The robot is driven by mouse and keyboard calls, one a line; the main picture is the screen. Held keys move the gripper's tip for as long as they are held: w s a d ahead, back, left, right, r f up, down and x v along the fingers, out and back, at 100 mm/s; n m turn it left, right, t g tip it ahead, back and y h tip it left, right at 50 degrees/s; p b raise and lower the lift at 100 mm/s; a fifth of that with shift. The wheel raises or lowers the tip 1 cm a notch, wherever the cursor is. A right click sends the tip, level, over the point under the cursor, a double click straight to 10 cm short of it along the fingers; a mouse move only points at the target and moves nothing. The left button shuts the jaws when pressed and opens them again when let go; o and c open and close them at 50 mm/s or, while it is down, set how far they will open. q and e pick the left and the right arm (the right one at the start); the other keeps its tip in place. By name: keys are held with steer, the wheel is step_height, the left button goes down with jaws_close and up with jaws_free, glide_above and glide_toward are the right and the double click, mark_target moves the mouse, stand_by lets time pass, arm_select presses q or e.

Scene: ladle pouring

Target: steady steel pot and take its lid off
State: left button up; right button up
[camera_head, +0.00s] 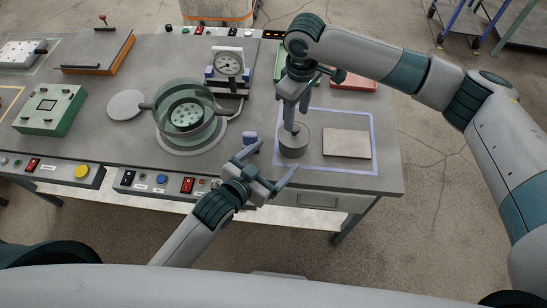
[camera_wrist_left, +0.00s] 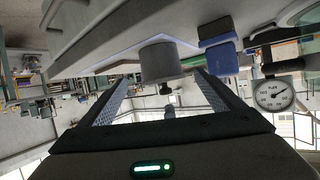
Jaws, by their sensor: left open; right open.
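The steel pot (camera_head: 293,145) is a small grey cylinder standing upright inside a blue-outlined area on the workbench. Its lid (camera_head: 293,132) appears to be on top, partly hidden by my right gripper. My right gripper (camera_head: 296,117) is open, pointing down just over the lid; I cannot tell whether it touches the knob. My left gripper (camera_head: 272,161) is open at the near left side of the pot, its fingers pointing towards it. In the left wrist view, seen upside down, the pot (camera_wrist_left: 160,62) appears between the spread fingers (camera_wrist_left: 165,84), with the dark lid knob (camera_wrist_left: 165,89) below it.
A flat grey plate (camera_head: 346,143) lies right of the pot. A dial gauge (camera_head: 229,64) and a large glass-walled vessel (camera_head: 187,108) stand further left. Red and green trays lie behind my right gripper. The bench's front edge is close.

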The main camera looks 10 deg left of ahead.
mark_target(295, 140)
arm_select(q)
steer(key=shift+w+d+f, duration=0.1)
steer(key=x, duration=1.1)
steer(key=shift+w+d+f, duration=0.15)
steer(key=shift+w, duration=0.15)
steer(key=c, duration=1.3)
arm_select(e)
steer(key=shift+f, duration=0.25)
